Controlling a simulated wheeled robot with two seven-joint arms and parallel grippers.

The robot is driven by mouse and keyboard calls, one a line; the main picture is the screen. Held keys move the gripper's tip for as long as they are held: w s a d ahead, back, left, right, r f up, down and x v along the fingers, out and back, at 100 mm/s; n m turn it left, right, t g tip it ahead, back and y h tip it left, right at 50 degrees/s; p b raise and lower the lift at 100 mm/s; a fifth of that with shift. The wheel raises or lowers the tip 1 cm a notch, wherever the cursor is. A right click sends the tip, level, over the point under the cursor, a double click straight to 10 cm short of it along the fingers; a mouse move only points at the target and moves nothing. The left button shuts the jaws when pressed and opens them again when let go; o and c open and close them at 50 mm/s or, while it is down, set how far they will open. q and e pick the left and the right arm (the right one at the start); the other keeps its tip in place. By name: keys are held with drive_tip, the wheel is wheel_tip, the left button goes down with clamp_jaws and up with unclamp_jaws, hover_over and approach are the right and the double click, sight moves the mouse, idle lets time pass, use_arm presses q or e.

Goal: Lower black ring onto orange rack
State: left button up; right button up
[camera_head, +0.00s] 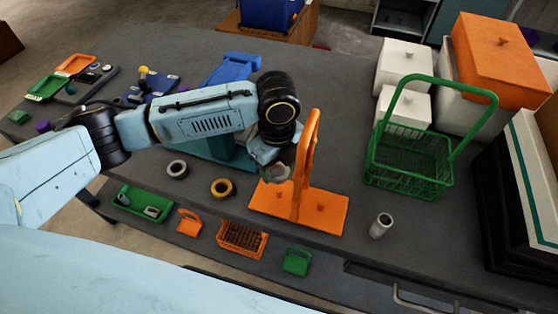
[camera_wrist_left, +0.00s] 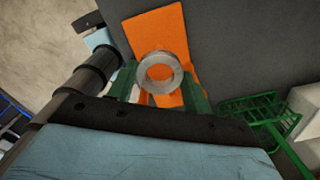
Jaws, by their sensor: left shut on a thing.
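My left gripper (camera_head: 272,162) is shut on a grey ring (camera_head: 277,173), just left of the orange rack's upright handle. In the left wrist view the grey ring (camera_wrist_left: 147,83) sits between the green fingers (camera_wrist_left: 160,84), over the rack's orange base (camera_wrist_left: 158,30). The orange rack (camera_head: 328,218) has a flat base, a tall looped handle and short pegs. The ring appears above the left part of the base; I cannot tell whether it touches a peg. The held ring looks grey, not black. My right gripper is not in view.
A green wire basket (camera_head: 408,160) with a tall handle and a grey cup (camera_head: 380,226) stand to the right. An orange basket (camera_head: 242,239) is in front.

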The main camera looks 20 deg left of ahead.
use_arm(q)
drive_tip(key=shift+s+d+f+m, duration=0.1)
drive_tip(key=shift+d+f+m, duration=0.15)
drive_tip(key=shift+m, duration=0.45)
wheel_tip(320, 180, down, 5)
drive_tip(key=b, duration=0.6)
drive_tip(key=shift+r, duration=0.15)
drive_tip(key=shift+r, duration=0.1)
drive_tip(key=shift+p, duration=0.3)
drive_tip(key=shift+p, duration=0.35)
idle(0.4)
